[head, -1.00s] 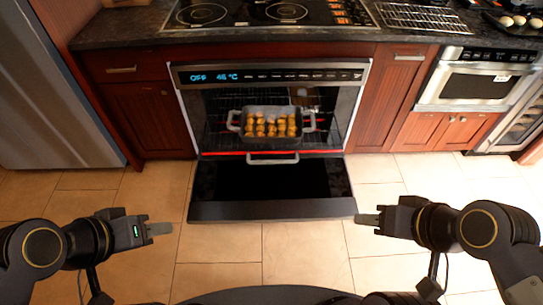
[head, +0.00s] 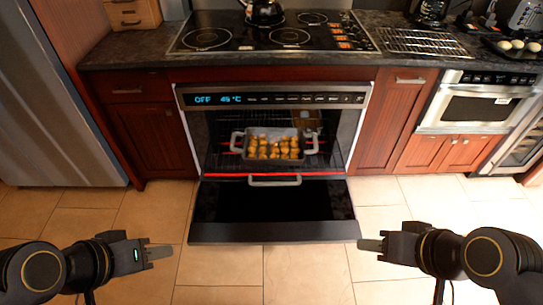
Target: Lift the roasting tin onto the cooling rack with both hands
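The roasting tin (head: 271,163) is grey with a handle at each side and holds several golden-brown pieces. It sits on a rack inside the open oven (head: 272,97). The cooling rack (head: 421,43) is a wire grid on the counter to the right of the cooktop, and looks empty. My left gripper (head: 166,252) is in front of the oven door's left edge, apart from the tin. My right gripper (head: 366,244) is near the door's right front corner, also empty. Both are seen from above, and the finger gaps are not clear.
The oven door (head: 272,206) is folded down, with a handle-like grey bar (head: 274,181) near its inner edge. A tray of eggs (head: 516,46) is at the counter's right. The floor in front is clear.

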